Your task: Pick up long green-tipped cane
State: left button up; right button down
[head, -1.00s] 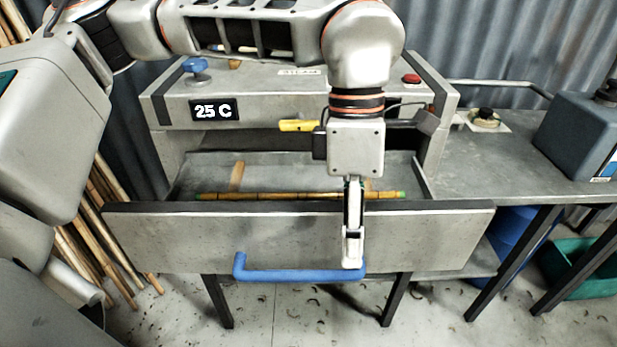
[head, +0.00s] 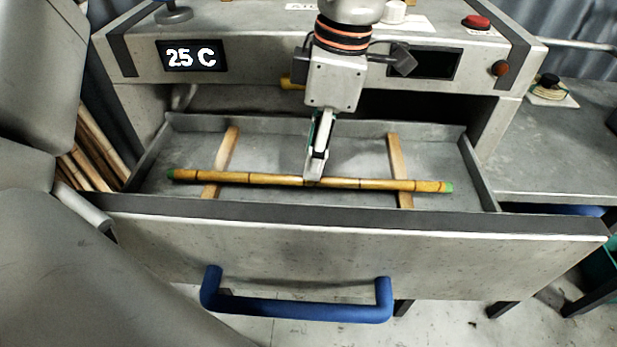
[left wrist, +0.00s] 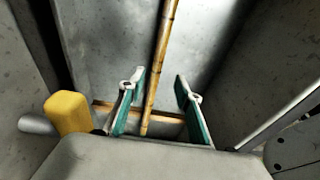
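The long green-tipped cane (head: 270,179) lies in the open drawer across two wooden slats. It is a yellow-brown jointed stick with a green tip at each end. My left gripper (head: 315,176) is over the middle of the cane, pointing down. In the left wrist view the cane (left wrist: 160,70) runs between the two green-lined fingers of my left gripper (left wrist: 160,88). The fingers are apart, with a gap on both sides of the cane. Whether the fingertips reach down around it is hard to tell. My right gripper is not in view.
The drawer (head: 350,240) is pulled out, with a blue handle (head: 300,306) in front. Wooden slats (head: 227,150) lie in it. The cabinet above has a "25 C" display (head: 193,56) and a red button (head: 477,22). Loose canes (head: 95,155) lean at the left.

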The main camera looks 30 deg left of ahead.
aim_at(307, 181)
pick_arm(q)
jog(key=f, duration=0.2)
jog(key=a+f, duration=0.1)
jog(key=f, duration=0.2)
jog(key=shift+a+f+b, duration=0.15)
jog(key=shift+b, duration=0.2)
grip_shut()
